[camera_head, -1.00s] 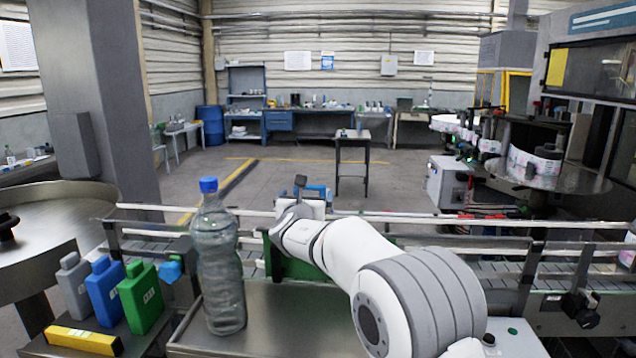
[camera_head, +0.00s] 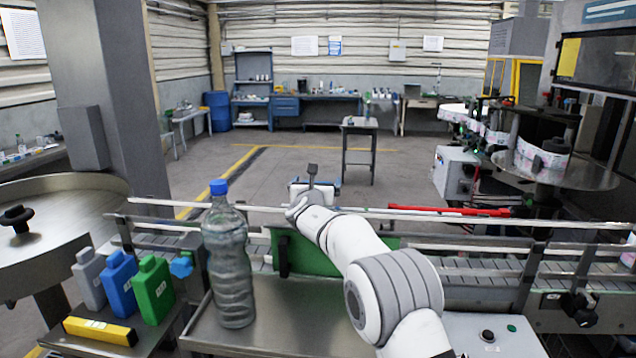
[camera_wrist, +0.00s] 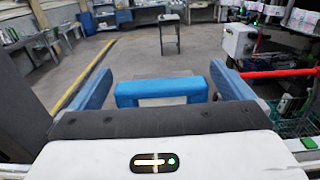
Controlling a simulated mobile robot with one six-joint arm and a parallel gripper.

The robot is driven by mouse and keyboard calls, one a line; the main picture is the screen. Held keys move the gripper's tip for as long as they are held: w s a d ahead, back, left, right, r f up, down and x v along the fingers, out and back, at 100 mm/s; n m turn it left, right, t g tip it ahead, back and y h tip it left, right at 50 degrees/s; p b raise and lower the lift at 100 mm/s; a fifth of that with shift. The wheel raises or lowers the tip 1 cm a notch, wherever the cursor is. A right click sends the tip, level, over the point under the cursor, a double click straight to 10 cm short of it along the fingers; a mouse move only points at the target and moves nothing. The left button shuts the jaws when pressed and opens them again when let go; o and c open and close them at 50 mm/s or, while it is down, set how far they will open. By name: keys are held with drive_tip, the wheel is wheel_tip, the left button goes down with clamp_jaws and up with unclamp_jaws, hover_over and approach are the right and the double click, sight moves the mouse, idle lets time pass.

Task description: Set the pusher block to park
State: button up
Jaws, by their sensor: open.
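I cannot pick out the pusher block for certain. A small blue block-like part (camera_head: 181,267) sits at the near side of the conveyor (camera_head: 470,275), left of the bottle. My gripper (camera_head: 316,188) reaches over the conveyor's far rail, well right of that part. In the wrist view my gripper (camera_wrist: 163,88) has its two blue fingers wide apart. Nothing is seen clamped.
A clear bottle with a blue cap (camera_head: 228,262) stands on a steel tray (camera_head: 285,318). Grey, blue and green (camera_head: 154,290) containers and a yellow block (camera_head: 100,331) are at left.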

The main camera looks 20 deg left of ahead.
drive_tip(key=c, duration=1.3)
drive_tip(key=shift+f, duration=0.1)
